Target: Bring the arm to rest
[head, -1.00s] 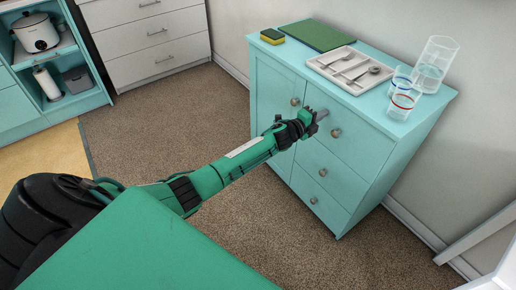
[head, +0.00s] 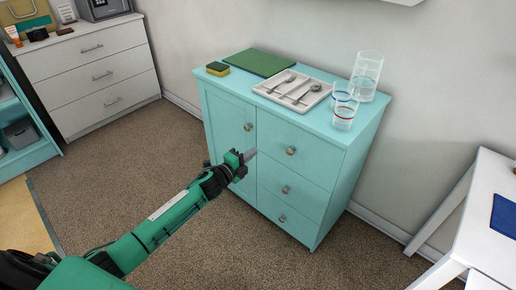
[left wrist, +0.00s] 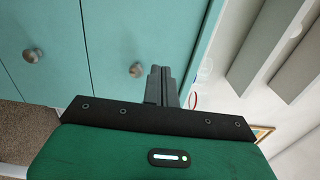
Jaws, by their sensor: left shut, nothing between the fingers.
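My left gripper (head: 247,156) is at the end of the green arm that comes in from the lower left in the head view. It is in front of the turquoise cabinet (head: 228,108), near the door and the drawers. In the left wrist view the gripper's fingers (left wrist: 162,75) are together, with nothing between them. Cabinet knobs (left wrist: 136,70) show close to the fingers in that view; I see no contact with them. My right gripper is in neither view.
On the cabinet top are a sponge (head: 217,69), a green board (head: 258,62), a tray (head: 267,88) with cutlery, and clear glasses (head: 367,72). A white drawer unit (head: 95,75) stands at the back left. A white table (head: 482,230) stands at the right. Carpet (head: 110,185) between is clear.

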